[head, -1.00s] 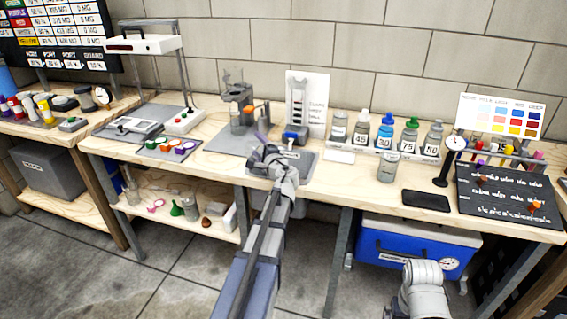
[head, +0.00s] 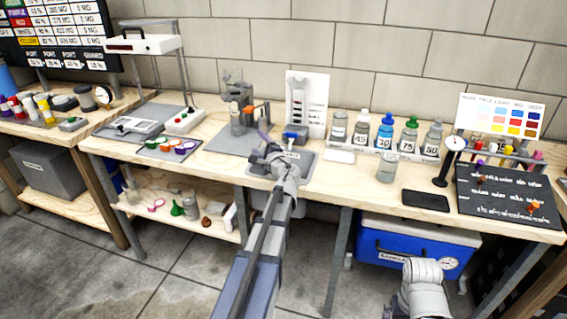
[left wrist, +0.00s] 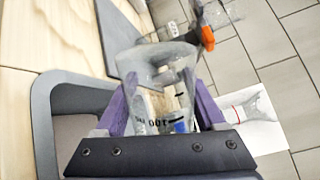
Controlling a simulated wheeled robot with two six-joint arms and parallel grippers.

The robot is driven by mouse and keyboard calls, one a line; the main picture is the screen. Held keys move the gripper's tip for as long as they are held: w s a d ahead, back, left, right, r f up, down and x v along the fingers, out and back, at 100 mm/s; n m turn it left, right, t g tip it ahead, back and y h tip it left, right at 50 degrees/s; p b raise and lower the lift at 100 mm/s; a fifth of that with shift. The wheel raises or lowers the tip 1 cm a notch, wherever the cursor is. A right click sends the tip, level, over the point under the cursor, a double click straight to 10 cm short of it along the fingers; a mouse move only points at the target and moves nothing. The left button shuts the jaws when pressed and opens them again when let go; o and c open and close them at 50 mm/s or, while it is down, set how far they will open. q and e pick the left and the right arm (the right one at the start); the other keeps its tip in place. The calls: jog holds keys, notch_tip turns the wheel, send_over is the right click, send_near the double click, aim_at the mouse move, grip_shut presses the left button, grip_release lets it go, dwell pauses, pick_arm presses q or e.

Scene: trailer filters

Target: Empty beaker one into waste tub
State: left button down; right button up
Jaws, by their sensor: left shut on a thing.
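My left gripper (left wrist: 163,108) is shut on a clear beaker with a printed 100 mark (left wrist: 158,100), seen between its purple fingers in the left wrist view. The beaker appears tipped; I cannot tell whether liquid is in it. In the head view my left gripper (head: 264,143) is above the front of the bench, and the beaker is hard to make out. A dark grey tub (left wrist: 45,135), apparently the waste tub, lies beside and below the gripper. Its grey rim also shows in the head view (head: 307,160).
A stand with an orange clamp (head: 248,109) is left of the gripper, close to it in the left wrist view (left wrist: 207,38). A white card stand (head: 319,104) is behind. A rack of bottles (head: 429,152) and a loose jar (head: 387,167) are on the right.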

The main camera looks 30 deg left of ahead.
pick_arm(q)
jog(key=shift+w+d+r+m+p, duration=0.2)
jog(key=shift+w+r+m, duration=0.15)
jog(key=shift+m, duration=0.35)
jog(key=shift+w+d+r+m+p, duration=0.2)
jog(key=shift+r+m, duration=0.15)
jog(key=shift+m, duration=0.35)
dwell(0.8)
jog(key=shift+w+d+r+m, duration=0.3)
jog(key=shift+w+m, duration=0.1)
jog(key=shift+m, duration=0.4)
dwell(0.6)
dwell(0.8)
